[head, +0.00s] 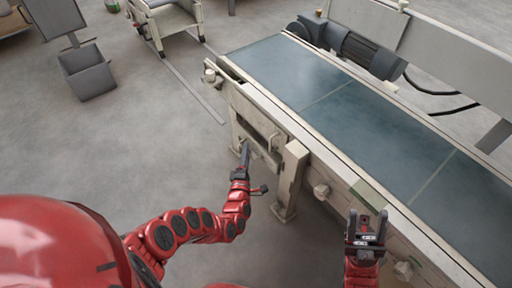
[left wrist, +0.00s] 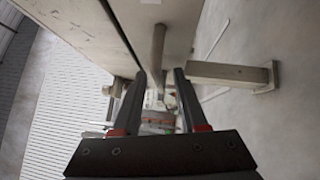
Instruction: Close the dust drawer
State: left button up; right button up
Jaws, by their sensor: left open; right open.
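My right gripper (head: 367,228) is open and empty, beside the conveyor's near side.
The conveyor's blue-grey belt (head: 340,105) runs to the lower right. A beige leg (head: 290,180) stands just right of my left gripper. A grey bin (head: 88,75) and a beige cart (head: 168,22) stand at the back left.

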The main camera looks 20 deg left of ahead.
pick_arm(q)
jog(key=shift+w, duration=0.3)
grip_shut()
dwell(1.3)
